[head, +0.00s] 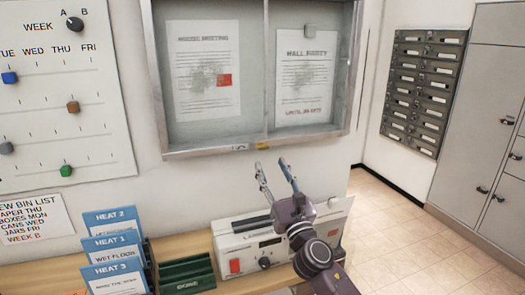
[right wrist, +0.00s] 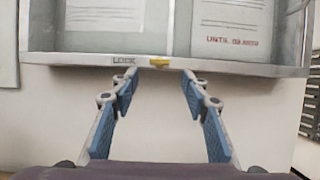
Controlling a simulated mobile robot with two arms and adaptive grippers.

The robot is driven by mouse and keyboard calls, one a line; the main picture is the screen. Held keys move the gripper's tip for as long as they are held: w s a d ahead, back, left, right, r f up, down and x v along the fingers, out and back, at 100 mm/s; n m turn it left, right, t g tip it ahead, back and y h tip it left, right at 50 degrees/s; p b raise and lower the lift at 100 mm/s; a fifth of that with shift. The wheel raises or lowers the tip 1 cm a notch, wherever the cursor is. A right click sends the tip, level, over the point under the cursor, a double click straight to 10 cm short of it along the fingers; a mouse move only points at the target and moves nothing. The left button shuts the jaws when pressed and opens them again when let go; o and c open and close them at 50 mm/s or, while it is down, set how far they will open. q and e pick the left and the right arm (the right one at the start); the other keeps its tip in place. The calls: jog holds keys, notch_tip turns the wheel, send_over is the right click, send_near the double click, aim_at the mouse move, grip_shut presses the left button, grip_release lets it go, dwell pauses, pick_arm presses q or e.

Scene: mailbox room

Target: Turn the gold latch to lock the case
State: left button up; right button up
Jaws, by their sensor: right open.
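The glass-fronted notice case (head: 158,75) hangs on the wall with two posted sheets inside. Its small gold latch (head: 262,145) sits on the bottom frame near the middle, and it also shows in the right wrist view (right wrist: 159,62). A label reading LOCK (right wrist: 123,60) is just left of the latch. The latch looks roughly level in the wrist view. My right gripper (head: 271,165) is open and empty, pointing up just below the latch. In the right wrist view its fingertips (right wrist: 159,77) stand either side of the latch, below the frame. My left gripper is not in view.
Below the case, a wooden shelf (head: 65,278) holds blue HEAT cards (head: 110,222), a green holder (head: 188,275) and a white machine (head: 240,240) under my right arm. A week board (head: 60,110) hangs left. Grey mailboxes (head: 423,88) are on the right wall.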

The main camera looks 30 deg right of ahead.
aim_at(260, 146)
jog(key=shift+w+d+r+p, duration=0.2)
jog(key=shift+w+r+p, duration=0.15)
jog(key=shift+w+r, duration=0.6)
jog(key=x, duration=0.3)
jog(key=shift+w+f, duration=0.15)
jog(key=shift+w, duration=0.15)
jog(key=c, duration=0.7)
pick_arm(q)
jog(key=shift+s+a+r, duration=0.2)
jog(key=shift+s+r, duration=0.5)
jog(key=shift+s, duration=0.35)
pick_arm(e)
grip_shut()
